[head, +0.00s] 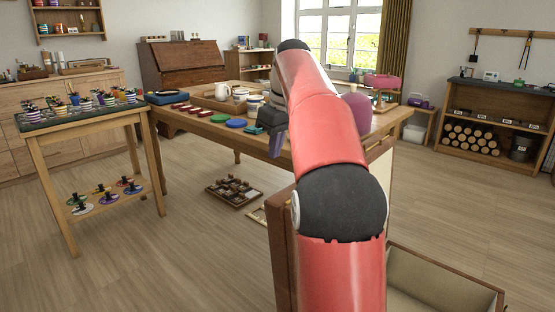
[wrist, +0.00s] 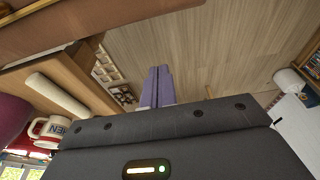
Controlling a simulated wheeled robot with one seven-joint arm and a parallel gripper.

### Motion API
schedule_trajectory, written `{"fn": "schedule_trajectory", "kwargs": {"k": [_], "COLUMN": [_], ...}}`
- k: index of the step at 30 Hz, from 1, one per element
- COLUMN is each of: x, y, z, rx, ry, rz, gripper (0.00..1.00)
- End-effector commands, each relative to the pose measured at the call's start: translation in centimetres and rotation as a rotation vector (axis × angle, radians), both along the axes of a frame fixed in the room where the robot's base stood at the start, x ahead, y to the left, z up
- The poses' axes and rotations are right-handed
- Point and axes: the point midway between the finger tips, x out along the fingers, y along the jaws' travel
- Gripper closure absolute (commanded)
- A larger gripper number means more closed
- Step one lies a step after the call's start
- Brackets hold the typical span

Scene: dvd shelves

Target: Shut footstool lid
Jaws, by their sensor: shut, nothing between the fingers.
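The footstool stands low at the front right in the head view, and its open box (head: 450,267) shows a pale lining and a brown rim. Its lid (head: 283,250) appears to stand upright at the left of the box, brown outside and pale inside, largely hidden behind my red arm. My gripper (head: 277,145) is beyond the lid, beside the table's near edge, pointing down. In the wrist view its purple-grey fingers (wrist: 157,80) are together with nothing between them. A brown band (wrist: 110,28) crosses the top there, perhaps the lid; I cannot tell.
A wooden table (head: 195,127) with pots and coloured discs stands behind my gripper. A tray of blocks (head: 234,190) lies on the floor beneath it. A smaller display table (head: 90,125) is at the left. Open floor lies between. A mug (wrist: 50,128) shows in the wrist view.

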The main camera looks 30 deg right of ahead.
Motion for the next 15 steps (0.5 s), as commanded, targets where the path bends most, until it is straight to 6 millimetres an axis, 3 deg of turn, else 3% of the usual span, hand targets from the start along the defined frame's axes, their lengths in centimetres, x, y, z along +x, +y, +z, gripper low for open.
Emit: {"fn": "schedule_trajectory", "kwargs": {"k": [12, 15], "x": [1.8, 0.0], "y": [0.8, 0.0], "z": [-8.8, -8.1], "rx": [0.000, -0.002], "ry": [0.001, -0.004], "rz": [0.000, -0.005], "gripper": [1.00, 1.00]}}
